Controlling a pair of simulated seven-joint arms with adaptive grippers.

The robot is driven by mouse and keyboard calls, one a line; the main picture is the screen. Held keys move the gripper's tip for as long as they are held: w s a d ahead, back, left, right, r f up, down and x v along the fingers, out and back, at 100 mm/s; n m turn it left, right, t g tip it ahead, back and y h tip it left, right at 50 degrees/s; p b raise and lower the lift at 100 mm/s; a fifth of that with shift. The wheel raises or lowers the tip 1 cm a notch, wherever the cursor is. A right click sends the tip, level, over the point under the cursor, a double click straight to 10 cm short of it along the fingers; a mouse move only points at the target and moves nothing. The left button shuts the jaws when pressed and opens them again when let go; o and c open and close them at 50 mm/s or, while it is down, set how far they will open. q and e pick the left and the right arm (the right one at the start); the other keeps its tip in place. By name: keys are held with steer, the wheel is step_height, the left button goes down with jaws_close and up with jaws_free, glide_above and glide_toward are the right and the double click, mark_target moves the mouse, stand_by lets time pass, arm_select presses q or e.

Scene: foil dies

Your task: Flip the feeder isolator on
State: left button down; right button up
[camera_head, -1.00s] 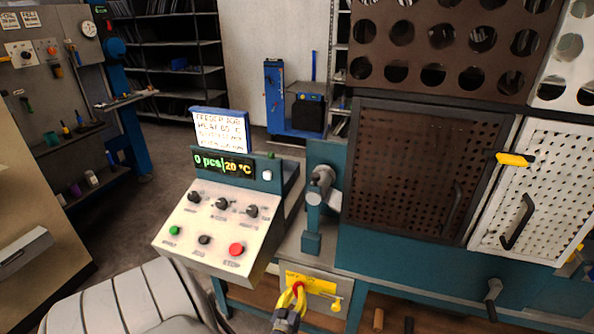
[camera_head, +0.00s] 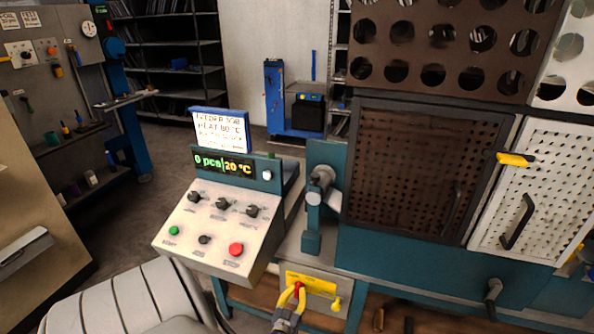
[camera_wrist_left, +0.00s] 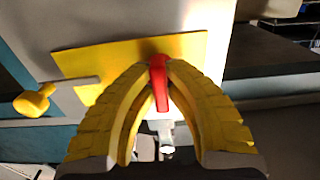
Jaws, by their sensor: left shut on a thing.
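The feeder isolator is a red handle (camera_head: 299,291) on a yellow plate (camera_head: 318,284) on the front of the bench below the control console. My left gripper (camera_head: 293,293) has its yellow fingers shut on the red handle. In the left wrist view the fingertips (camera_wrist_left: 160,68) meet on either side of the red handle (camera_wrist_left: 159,82), which points down between them from the yellow plate (camera_wrist_left: 110,62). The wrist partly covers the handle in the head view. My right gripper is not in view.
A yellow-knobbed lever (camera_head: 336,303) sits beside the plate's right end. Above stands the sloped console (camera_head: 215,225) with knobs, a red button (camera_head: 236,249) and a display (camera_head: 225,164) reading 0 pcs and 20 °C.

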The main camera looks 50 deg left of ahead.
arm_select(q)
steer(key=c, duration=1.4)
jaws_free()
steer(key=v, duration=1.2)
steer(key=shift+f, duration=0.1)
